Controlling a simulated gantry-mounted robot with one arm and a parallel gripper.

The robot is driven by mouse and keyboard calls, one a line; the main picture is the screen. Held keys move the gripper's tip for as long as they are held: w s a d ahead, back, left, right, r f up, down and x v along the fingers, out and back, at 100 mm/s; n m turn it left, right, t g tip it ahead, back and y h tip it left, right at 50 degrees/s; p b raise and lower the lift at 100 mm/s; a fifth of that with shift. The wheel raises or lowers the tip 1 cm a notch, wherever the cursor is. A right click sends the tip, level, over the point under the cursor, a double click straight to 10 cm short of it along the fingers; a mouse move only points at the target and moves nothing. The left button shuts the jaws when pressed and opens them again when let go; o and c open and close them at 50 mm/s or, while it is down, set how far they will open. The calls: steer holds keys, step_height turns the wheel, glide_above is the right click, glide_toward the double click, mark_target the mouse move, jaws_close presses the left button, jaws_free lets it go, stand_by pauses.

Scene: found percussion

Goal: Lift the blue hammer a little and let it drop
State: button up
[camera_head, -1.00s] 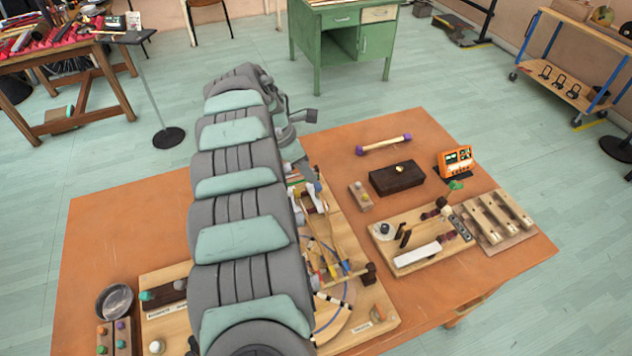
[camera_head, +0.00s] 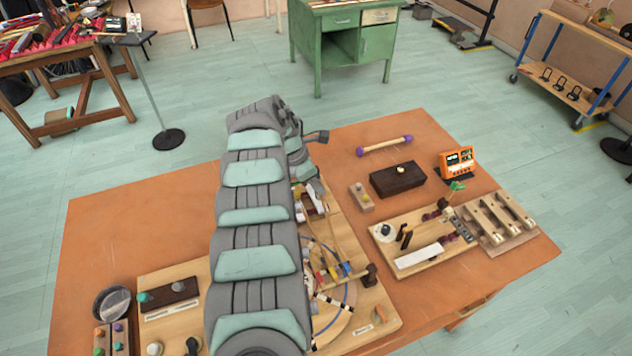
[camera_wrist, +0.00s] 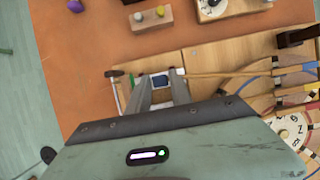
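In the wrist view my gripper (camera_wrist: 159,88) points at the wooden instrument board, with its two grey fingers apart. A small dark blue block (camera_wrist: 160,81), apparently the blue hammer's head, shows between the fingers, with pale edges beside it. I cannot tell whether either finger touches it. A thin wooden handle (camera_wrist: 222,75) runs right from beside the fingers to a blue band (camera_wrist: 308,66), with red and yellow bands below it. In the head view these coloured bands (camera_head: 333,272) show right of my arm. My fingertips and the blue block are hidden there.
A dark-headed mallet (camera_wrist: 115,75) lies just left of the fingers. A dial (camera_wrist: 292,129) and curved hoops fill the board's right side. A dark box (camera_head: 398,180), a two-button block (camera_head: 361,196) and another wooden board (camera_head: 420,240) stand to the right. The orange table's far left is clear.

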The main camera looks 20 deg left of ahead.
jaws_close()
stand_by(1.0)
